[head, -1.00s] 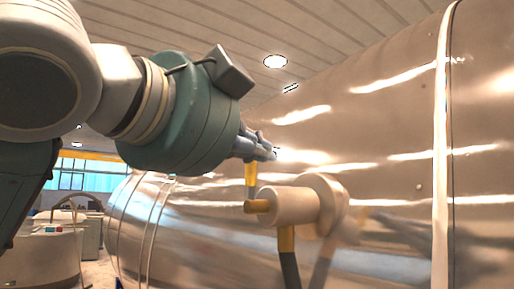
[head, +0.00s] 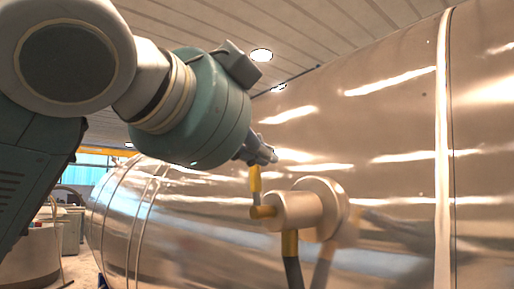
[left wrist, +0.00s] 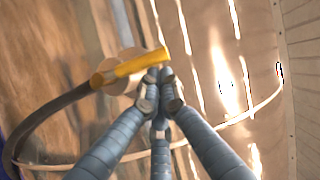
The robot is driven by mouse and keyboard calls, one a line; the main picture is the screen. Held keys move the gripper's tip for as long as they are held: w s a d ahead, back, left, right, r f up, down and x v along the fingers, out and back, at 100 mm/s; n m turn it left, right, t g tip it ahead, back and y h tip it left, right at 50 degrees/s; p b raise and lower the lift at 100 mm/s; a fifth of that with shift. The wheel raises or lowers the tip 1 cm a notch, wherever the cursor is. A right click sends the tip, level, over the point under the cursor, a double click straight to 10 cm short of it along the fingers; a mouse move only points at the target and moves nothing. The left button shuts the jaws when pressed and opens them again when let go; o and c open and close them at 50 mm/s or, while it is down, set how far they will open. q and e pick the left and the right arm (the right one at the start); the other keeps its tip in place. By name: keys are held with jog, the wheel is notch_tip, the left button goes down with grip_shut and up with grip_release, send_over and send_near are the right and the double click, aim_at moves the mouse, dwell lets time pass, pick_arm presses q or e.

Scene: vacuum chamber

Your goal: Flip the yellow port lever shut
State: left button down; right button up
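The yellow port lever (head: 255,182) stands roughly upright beside the round metal port (head: 297,211) on the chamber wall, above a short yellow stub (head: 263,212). In the left wrist view, a yellow bar (left wrist: 132,67) lies across the port, its right end by the fingertips. My left gripper (head: 266,154) is at the lever's upper end. In the left wrist view its fingers (left wrist: 160,75) converge with their tips together, with nothing clearly held between them. Whether they touch the lever I cannot tell. My right gripper is not in view.
The shiny curved chamber (head: 395,120) fills the right side, with a raised band (head: 442,150). A yellow fitting (head: 290,242) with a dark hose (left wrist: 48,120) hangs under the port. White equipment (head: 32,255) stands at the far left.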

pick_arm(q)
jog(key=w+a+f+n+g+p, duration=0.2)
jog(key=w+a+f+n+g, duration=0.1)
jog(key=w, duration=0.5)
jog(key=shift+w+a+f+n+p, duration=0.15)
jog(key=shift+a+f+n+p, duration=0.15)
jog(key=shift+a+f+n, duration=1)
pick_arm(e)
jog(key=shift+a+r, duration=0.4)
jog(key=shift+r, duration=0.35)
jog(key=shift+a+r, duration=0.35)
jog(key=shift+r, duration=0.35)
pick_arm(q)
jog(key=shift+a+r+m, duration=0.3)
jog(key=shift+a+r, duration=0.05)
jog(key=shift+r, duration=0.15)
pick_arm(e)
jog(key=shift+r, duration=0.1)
